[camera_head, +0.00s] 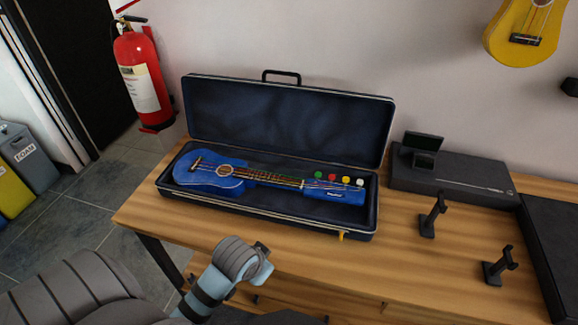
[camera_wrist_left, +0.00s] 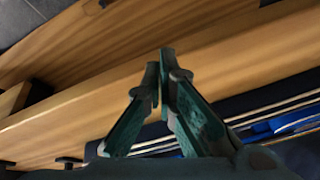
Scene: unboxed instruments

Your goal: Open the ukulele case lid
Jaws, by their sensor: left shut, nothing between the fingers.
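The ukulele case (camera_head: 262,212) stands on the wooden table with its lid (camera_head: 285,120) raised about upright at the back, its dark lining showing. A handle (camera_head: 281,74) sits on the lid's top edge. A blue ukulele (camera_head: 215,176) lies inside the case base; part of it also shows in the left wrist view (camera_wrist_left: 270,128). My left gripper (camera_head: 263,250) is in front of the case, apart from it, near the table's front edge. In the left wrist view its fingers (camera_wrist_left: 163,62) are together and empty. My right gripper is not in view.
A black box (camera_head: 455,178) and two small black stands (camera_head: 433,217) (camera_head: 498,266) are to the right on the table (camera_head: 400,290). A yellow ukulele (camera_head: 522,40) hangs on the wall. A fire extinguisher (camera_head: 142,80) is at the left. The table before the case is clear.

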